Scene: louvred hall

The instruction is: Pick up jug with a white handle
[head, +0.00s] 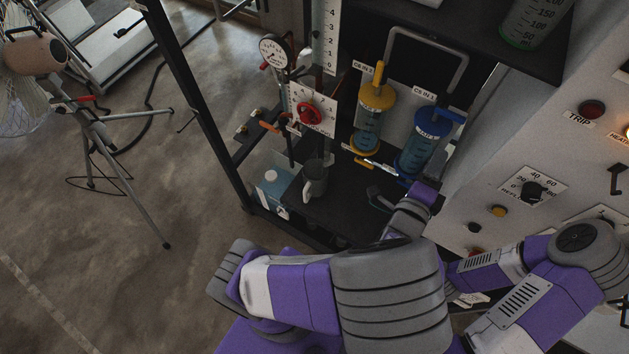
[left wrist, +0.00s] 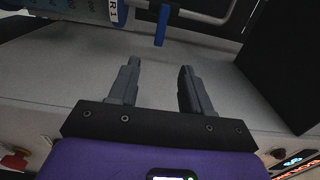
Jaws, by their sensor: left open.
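The jug (head: 315,178) is dark grey with a white handle (head: 308,190) on its lower left side. It stands upright on a dark shelf (head: 345,205) in the middle of the head view. My left gripper (head: 380,190) is to the right of the jug, apart from it, above the shelf. In the left wrist view the left gripper's two dark fingers (left wrist: 158,75) are spread with nothing between them. The jug is not seen in that view. My right gripper is not in view.
Behind the shelf stand a yellow-capped cylinder (head: 369,118) and a blue-capped cylinder (head: 424,142). A red valve knob (head: 309,114) and a gauge (head: 273,52) are behind the jug. A blue-liquid container (head: 270,187) is left of it. A black rack post (head: 195,95) stands left.

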